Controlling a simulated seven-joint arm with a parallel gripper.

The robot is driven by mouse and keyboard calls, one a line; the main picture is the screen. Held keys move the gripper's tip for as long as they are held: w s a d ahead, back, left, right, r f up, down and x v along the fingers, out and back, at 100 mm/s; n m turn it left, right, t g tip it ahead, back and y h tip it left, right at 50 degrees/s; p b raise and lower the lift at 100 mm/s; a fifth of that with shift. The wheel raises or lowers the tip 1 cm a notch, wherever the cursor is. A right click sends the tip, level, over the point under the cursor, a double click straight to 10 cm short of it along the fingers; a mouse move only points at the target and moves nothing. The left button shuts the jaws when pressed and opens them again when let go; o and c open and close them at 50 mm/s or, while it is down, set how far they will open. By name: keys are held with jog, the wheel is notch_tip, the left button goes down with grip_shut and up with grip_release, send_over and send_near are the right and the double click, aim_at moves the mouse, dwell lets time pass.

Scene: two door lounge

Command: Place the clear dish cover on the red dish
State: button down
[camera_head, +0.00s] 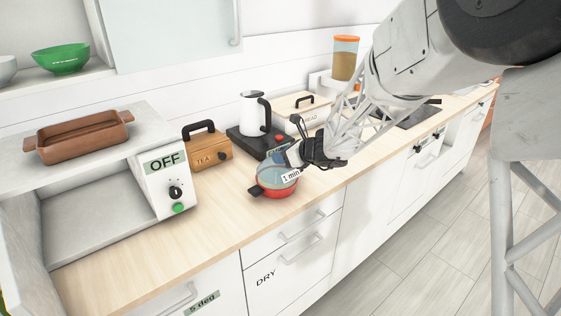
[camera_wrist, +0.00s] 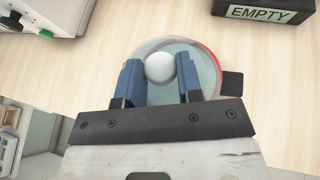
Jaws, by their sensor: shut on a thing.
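The red dish (camera_head: 274,190) stands on the wooden counter near its front edge, with dark handles. The clear dish cover (camera_head: 277,174) is over the dish. It also shows in the wrist view (camera_wrist: 150,95) as a round glassy disc with a white knob (camera_wrist: 160,68). My gripper (camera_head: 290,157) is right above the cover, and in the wrist view its blue fingers (camera_wrist: 160,80) are shut on the knob. In the wrist view the red rim (camera_wrist: 212,62) shows past the cover's right side. I cannot tell whether the cover touches the dish.
A white kettle (camera_head: 254,113) on a dark base and a wooden tea box (camera_head: 207,148) stand behind the dish. A white oven (camera_head: 160,183) marked OFF is at the left, with a brown tray (camera_head: 84,138) on top. Bare counter (camera_head: 205,215) lies left of the dish.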

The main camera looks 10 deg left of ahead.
jog(key=shift+w+a+f, duration=0.1)
jog(key=shift+w+a, duration=0.15)
jog(key=shift+w, duration=0.35)
jog(key=shift+w+a, duration=0.2)
jog(key=shift+w, duration=0.35)
jog(key=shift+f, duration=1.75)
jog(key=shift+f, duration=0.1)
jog(key=c, duration=0.8)
grip_release()
jog(key=v, duration=1.2)
jog(key=shift+d, duration=0.1)
